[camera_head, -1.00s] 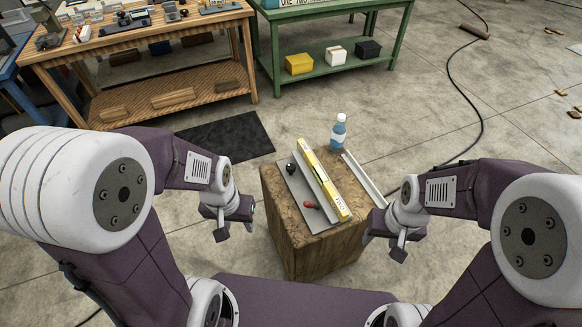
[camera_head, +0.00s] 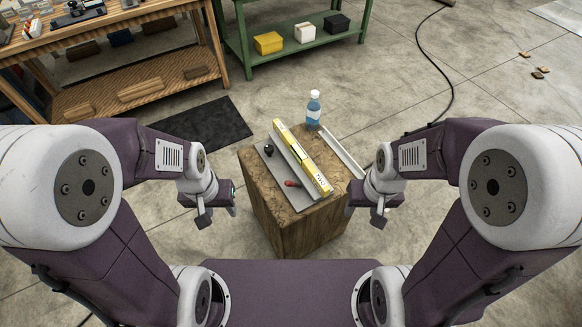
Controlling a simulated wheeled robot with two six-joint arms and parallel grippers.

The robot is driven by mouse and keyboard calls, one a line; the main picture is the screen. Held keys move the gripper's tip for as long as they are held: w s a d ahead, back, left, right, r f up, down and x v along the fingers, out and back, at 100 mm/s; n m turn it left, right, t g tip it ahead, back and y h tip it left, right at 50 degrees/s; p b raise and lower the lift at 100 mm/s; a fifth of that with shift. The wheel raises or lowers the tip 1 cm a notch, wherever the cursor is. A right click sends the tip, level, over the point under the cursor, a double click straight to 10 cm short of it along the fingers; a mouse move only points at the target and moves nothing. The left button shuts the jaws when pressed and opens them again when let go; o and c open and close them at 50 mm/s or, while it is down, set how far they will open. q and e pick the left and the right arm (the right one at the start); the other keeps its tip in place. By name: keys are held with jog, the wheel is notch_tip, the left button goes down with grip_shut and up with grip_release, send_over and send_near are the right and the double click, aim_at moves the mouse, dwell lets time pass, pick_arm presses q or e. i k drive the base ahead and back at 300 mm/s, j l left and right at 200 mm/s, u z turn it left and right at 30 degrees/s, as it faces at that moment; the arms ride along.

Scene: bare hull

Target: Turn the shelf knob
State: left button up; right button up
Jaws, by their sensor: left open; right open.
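A black round knob (camera_head: 268,149) sits at the left edge of a grey metal plate (camera_head: 277,169) on top of a wooden block (camera_head: 262,195). A small red-handled part (camera_head: 292,184) is near the front of the plate. A yellow bar with lettering (camera_head: 301,158) runs lengthwise along the plate. My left gripper (camera_head: 218,212) is open and empty, to the left of the block and apart from the knob. My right gripper (camera_head: 364,212) is open and empty, to the right of the block. Neither gripper touches anything visible.
A wooden workbench (camera_head: 150,100) and a green shelf (camera_head: 290,62) stand behind. A dark mat (camera_head: 205,122) and a black cable (camera_head: 437,60) lie on the floor.

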aim_at(268, 149)
jog(key=i+j+z, duration=0.2)
jog(key=j+z, duration=0.15)
jog(key=z, duration=0.15)
jog(key=i+j+z, duration=0.1)
jog(key=j+z, duration=0.4)
jog(key=l, duration=0.1)
